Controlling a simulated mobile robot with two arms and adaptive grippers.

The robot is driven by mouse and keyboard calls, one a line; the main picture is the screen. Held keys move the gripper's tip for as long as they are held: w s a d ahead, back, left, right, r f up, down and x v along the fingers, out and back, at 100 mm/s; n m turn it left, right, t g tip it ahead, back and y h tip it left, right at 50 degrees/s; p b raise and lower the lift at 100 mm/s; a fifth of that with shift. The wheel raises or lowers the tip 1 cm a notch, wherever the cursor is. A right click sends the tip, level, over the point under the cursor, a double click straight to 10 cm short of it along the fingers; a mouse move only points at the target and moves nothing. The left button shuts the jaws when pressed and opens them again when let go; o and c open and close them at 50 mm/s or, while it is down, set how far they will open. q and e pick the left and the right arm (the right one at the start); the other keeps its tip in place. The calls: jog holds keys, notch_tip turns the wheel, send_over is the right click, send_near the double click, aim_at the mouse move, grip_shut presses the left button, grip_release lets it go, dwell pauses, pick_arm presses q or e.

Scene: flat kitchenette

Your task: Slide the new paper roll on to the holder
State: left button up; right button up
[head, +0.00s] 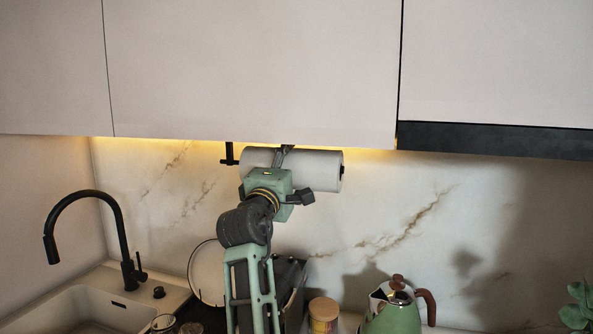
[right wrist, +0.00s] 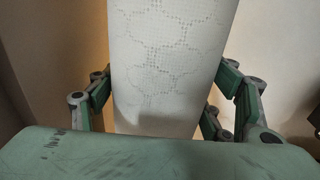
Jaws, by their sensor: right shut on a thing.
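The white paper roll (head: 318,170) lies sideways just under the wall cabinet. The black holder (head: 229,156) hangs from the cabinet's underside, its bracket at the roll's left end. A small dark piece shows at the roll's right end; I cannot tell whether it is the rod's tip or the core's opening. The rod inside the roll is hidden. My right gripper (head: 283,157) is shut around the roll from the front, left of its middle. In the right wrist view the embossed roll (right wrist: 165,60) fills the space between both fingers (right wrist: 165,88). My left gripper is out of view.
Wall cabinets (head: 250,70) are close above the roll. Below are a sink (head: 105,300) with black tap (head: 118,225), a round plate (head: 205,272), a lidded jar (head: 323,312) and a green kettle (head: 392,312). The marble wall right of the roll is clear.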

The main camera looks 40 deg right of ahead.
jog(key=shift+w+a, duration=0.8)
jog(key=shift+w, duration=0.15)
jog(key=shift+f, duration=0.35)
jog(key=o, duration=1.3)
jog(key=shift+f, duration=0.1)
jog(key=v, duration=0.7)
jog(key=shift+s+a, duration=0.15)
jog(key=shift+a, duration=0.05)
